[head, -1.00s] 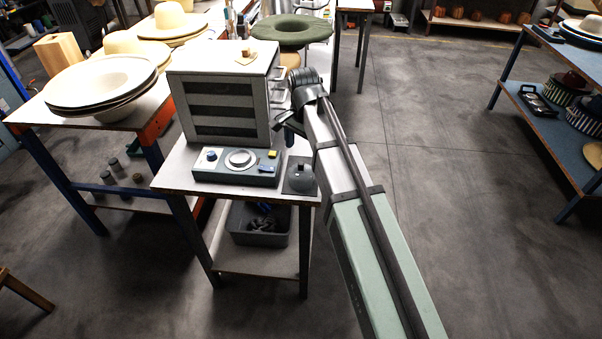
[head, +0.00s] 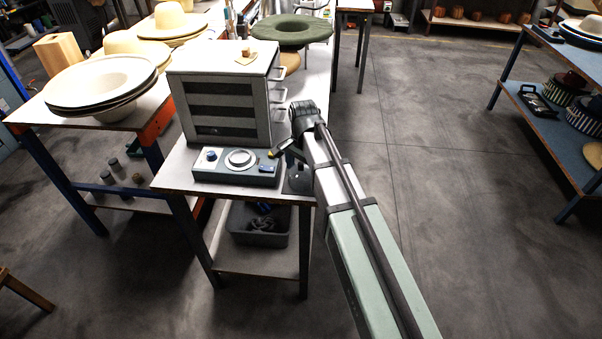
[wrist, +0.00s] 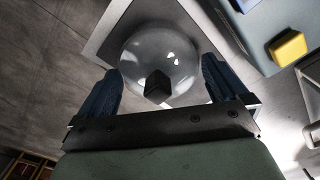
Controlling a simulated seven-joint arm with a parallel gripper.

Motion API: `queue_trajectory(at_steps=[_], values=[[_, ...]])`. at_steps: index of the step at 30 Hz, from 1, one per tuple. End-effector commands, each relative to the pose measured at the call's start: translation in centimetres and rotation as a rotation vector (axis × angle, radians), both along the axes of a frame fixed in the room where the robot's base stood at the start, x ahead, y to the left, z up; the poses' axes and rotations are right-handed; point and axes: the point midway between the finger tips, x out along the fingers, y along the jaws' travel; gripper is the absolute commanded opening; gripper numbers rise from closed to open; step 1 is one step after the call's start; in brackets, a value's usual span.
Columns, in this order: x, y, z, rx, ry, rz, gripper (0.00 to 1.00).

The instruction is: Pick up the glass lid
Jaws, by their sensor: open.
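The glass lid is a clear dome with a dark knob on top. In the wrist view the lid (wrist: 160,52) lies at the upper middle, its knob just in front of the fingers' level line. In the head view the lid (head: 299,183) rests on the table's front right corner, partly hidden by my arm. My gripper (wrist: 162,68) is open, with one blue finger on each side of the lid in the wrist view. The lid appears between them; I cannot tell whether they touch it. In the head view my gripper (head: 290,154) is above the lid.
A control box (head: 235,167) with a dial and buttons stands left of the lid, close to my gripper. A cabinet (head: 222,105) with drawer handles stands behind it. The table's right edge is near; open floor (head: 450,200) lies to the right.

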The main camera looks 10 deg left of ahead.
Motion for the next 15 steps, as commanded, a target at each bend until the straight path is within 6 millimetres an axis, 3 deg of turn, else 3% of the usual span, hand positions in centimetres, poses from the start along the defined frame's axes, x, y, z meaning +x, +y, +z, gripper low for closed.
queue_trajectory(at_steps=[10, 15], values=[[-0.01, -0.01, -0.94, 0.001, -0.001, 0.0, 1.0], [-0.01, 0.0, -0.93, 0.001, -0.001, 0.0, 0.84]])
